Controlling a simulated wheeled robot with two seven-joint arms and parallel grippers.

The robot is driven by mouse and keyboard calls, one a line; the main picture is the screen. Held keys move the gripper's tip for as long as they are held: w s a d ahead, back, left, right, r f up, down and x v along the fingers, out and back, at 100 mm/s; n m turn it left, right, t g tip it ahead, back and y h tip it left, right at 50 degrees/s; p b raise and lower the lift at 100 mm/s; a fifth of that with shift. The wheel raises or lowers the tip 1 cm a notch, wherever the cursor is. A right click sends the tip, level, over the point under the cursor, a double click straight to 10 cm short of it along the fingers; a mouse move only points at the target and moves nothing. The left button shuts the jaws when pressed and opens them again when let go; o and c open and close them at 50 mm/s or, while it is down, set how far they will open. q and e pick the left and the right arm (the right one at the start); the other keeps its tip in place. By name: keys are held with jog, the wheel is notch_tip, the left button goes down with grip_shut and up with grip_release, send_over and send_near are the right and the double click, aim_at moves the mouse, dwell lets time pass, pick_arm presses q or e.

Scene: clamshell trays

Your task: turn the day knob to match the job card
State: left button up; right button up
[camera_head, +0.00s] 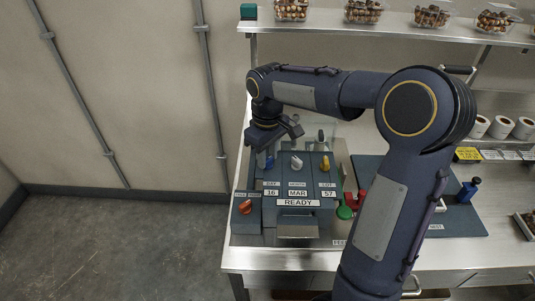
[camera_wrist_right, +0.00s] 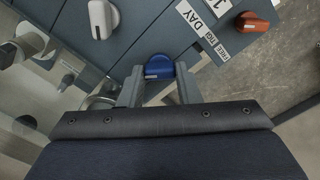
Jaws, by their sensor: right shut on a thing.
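The dark blue-grey panel unit (camera_head: 297,222) stands on the steel bench, with windows reading 16, MAR and 57 and a READY sign (camera_head: 298,202). The blue day knob (camera_wrist_right: 158,67) is at the panel's left, above the DAY label (camera_wrist_right: 202,22); it also shows partly in the head view (camera_head: 269,163). My right gripper (camera_wrist_right: 158,84) is shut on the blue knob, one finger at each side. In the head view my right gripper (camera_head: 268,146) reaches down to the knob from behind. I cannot clearly pick out the job card; a yellow card (camera_head: 468,154) is too small to read. My left gripper is out of view.
A white knob (camera_head: 296,162) and a yellow knob (camera_head: 325,163) stand to the right of the blue one. An orange knob (camera_head: 245,207) is on the left side box. Red and green parts (camera_head: 344,211) sit at the panel's right. Clear trays (camera_head: 363,11) line the upper shelf.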

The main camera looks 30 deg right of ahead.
aim_at(268, 159)
jog(key=o, duration=1)
notch_tip(268, 159, up, 7)
jog(key=shift+r, duration=0.4)
jog(key=shift+s, duration=0.2)
jog(key=s+a+f+m+t+y, duration=0.1)
jog(key=s+a+f+t, duration=0.1)
jog(key=s, duration=0.5)
jog(key=s+a+f+m+t+y, duration=0.1)
jog(key=s+a+f+m, duration=0.1)
jog(key=s, duration=0.5)
jog(key=s+a+f+m+t+y, duration=0.1)
jog(key=s+a+f+m+t, duration=0.1)
jog(key=s, duration=0.6)
jog(key=shift+a+f+t+y, duration=0.3)
jog(key=shift+a+y, duration=0.1)
jog(key=shift+a, duration=0.15)
